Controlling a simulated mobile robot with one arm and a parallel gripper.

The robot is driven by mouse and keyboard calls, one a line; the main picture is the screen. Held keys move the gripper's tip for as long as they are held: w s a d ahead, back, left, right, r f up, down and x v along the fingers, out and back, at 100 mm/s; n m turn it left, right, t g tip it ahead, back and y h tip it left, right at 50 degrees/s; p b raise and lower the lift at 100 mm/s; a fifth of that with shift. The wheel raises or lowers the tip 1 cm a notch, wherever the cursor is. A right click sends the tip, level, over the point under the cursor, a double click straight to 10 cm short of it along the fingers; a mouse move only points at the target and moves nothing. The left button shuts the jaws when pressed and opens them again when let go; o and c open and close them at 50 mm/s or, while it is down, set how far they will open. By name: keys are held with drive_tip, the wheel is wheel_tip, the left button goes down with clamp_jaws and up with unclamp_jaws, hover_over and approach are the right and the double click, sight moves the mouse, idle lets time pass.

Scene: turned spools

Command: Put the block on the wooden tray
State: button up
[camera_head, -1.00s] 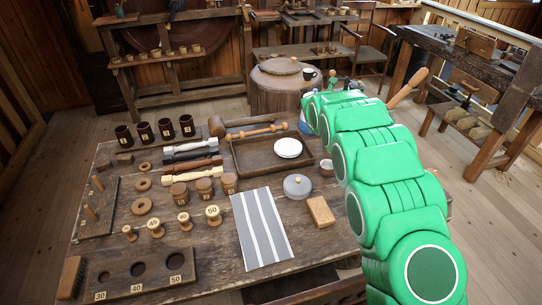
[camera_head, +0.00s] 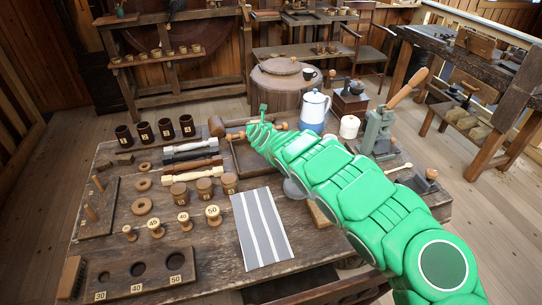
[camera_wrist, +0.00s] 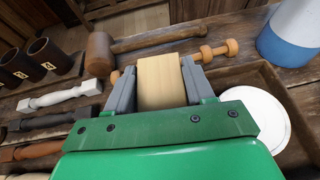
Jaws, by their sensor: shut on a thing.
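The block (camera_wrist: 160,82), pale plain wood, is held between the grey fingers of my gripper (camera_wrist: 155,75) in the wrist view. The wooden tray (camera_head: 239,160) is dark with a raised rim and is partly covered by my arm in the head view. In the wrist view the tray (camera_wrist: 232,78) shows below and right of the held block, with a white round plate (camera_wrist: 258,112) in it. My gripper is over or close to the tray; the height of the block above it is hard to tell. The block is hidden in the head view.
A mallet (camera_head: 217,126) and a turned wooden spindle (camera_wrist: 213,52) lie at the tray's back. A blue-and-white pot (camera_head: 314,108) stands behind right. White and brown spindles (camera_head: 190,145) lie left of the tray; lidded jars and spools stand in front. Another wooden block (camera_head: 319,215) is partly hidden.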

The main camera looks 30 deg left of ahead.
sight(248, 153)
drive_tip(key=shift+n+g+y, duration=0.4)
drive_tip(key=shift+n, duration=0.1)
drive_tip(key=shift+s+a+f, duration=0.5)
drive_tip(key=shift+f, duration=1)
drive_tip(key=shift+s+a+f, duration=0.45)
drive_tip(key=shift+a+f, duration=0.05)
drive_tip(key=shift+f, duration=1)
drive_tip(key=shift+s+a+f, duration=0.5)
drive_tip(key=shift+f, duration=1)
drive_tip(key=shift+f, duration=0.15)
drive_tip(key=o, duration=1.1)
